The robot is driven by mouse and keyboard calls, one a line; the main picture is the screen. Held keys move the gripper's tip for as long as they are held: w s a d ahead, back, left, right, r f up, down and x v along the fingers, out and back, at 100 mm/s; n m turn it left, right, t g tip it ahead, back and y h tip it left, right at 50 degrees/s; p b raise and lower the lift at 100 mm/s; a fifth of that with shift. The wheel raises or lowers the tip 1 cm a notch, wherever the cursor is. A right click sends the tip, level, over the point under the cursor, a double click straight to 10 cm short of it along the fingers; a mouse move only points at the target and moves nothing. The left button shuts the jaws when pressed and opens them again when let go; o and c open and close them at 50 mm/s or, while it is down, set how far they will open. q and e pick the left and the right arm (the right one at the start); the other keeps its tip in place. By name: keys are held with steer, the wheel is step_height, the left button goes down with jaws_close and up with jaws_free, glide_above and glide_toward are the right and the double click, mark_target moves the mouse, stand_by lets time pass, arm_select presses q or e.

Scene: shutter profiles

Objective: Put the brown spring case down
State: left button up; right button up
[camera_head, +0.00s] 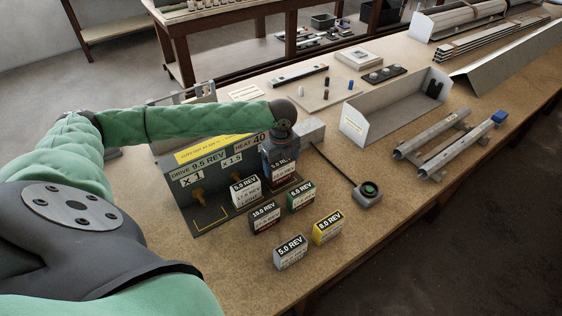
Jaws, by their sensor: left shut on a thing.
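My left gripper (282,153) reaches in from the left, pointing down at the right end of the dark drive board (211,208). It is shut on the brown spring case (284,181), whose label is partly covered by the fingers. The case is upright; I cannot tell whether its bottom touches the surface. On the bench nearby stand a white case (245,189), a dark case marked 10.0 REV (264,222), a green case (301,198), a yellow case (327,231) and a grey-white case (290,254). My right gripper is not in view.
A tape-measure-like device (367,194) with a dark rod stands right of the cases. Further right are metal tubes on supports (432,138) and an open grey tray (395,108). Bare bench (345,268) shows at the front right, up to its edge.

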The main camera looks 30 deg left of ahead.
arm_select(q)
steer(key=shift+f, duration=0.65)
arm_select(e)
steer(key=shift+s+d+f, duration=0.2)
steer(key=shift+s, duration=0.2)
arm_select(q)
steer(key=o, duration=1.1)
steer(key=shift+o, duration=0.2)
steer(key=shift+r, duration=0.45)
step_height(320, 180, up, 11)
steer(key=b, duration=0.4)
steer(key=shift+f, duration=0.15)
steer(key=shift+r, duration=0.85)
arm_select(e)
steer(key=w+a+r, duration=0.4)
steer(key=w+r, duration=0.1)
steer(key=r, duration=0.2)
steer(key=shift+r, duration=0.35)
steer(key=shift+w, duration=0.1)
